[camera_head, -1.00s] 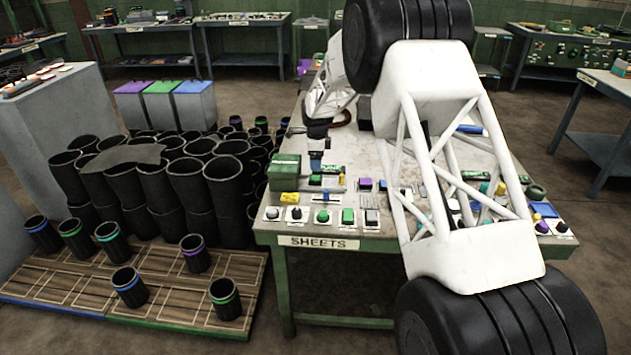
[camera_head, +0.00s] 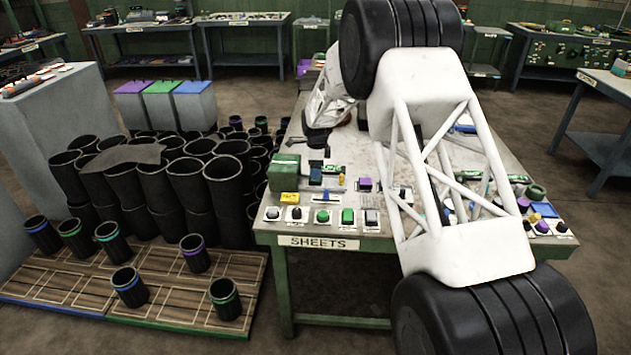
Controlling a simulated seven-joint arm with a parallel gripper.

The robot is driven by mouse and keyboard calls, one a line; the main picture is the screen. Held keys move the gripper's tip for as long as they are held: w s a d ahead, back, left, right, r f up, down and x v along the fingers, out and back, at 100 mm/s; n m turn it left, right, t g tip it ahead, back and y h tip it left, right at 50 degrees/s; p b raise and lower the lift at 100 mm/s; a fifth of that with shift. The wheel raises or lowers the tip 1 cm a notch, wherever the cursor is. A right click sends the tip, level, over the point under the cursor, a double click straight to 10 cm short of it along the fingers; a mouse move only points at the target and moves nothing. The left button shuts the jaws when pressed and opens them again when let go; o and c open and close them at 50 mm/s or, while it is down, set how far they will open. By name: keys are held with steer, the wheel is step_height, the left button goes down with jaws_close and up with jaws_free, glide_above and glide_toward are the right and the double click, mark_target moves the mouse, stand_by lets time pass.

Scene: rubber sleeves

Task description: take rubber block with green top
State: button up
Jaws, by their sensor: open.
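Several small blocks with coloured tops stand on the worktable (camera_head: 290,240). Two show green tops near the front edge: a rounder one (camera_head: 322,216) and a squarer one (camera_head: 347,216). I cannot tell which of them is rubber. My gripper (camera_head: 318,147) is small and dark beyond my white arm, above the left part of the table. It is open, behind the green-topped blocks in the picture and apart from them. Its fingertips are too small to see clearly, and my arm hides much of the table's middle.
A green box (camera_head: 284,172) and a yellow block (camera_head: 290,198) stand at the table's left edge. A purple-topped block (camera_head: 365,184) is near the middle. Stacked black sleeves (camera_head: 185,185) crowd the floor at left, beside a wooden pallet (camera_head: 70,275) with several ringed sleeves.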

steer(key=shift+f, duration=2.1)
steer(key=shift+c, duration=0.2)
steer(key=c, duration=1)
steer(key=shift+c, duration=0.2)
steer(key=shift+r, duration=0.1)
steer(key=shift+r, duration=0.7)
step_height(320, 180, up, 2)
steer(key=shift+r, duration=0.1)
steer(key=s+d, duration=0.1)
steer(key=s, duration=0.4)
steer(key=s+d, duration=0.2)
steer(key=s, duration=0.3)
steer(key=s+d+r, duration=0.1)
steer(key=s, duration=0.4)
steer(key=shift+s+d+r, duration=0.1)
steer(key=shift+s+d, duration=0.05)
steer(key=shift+s, duration=0.1)
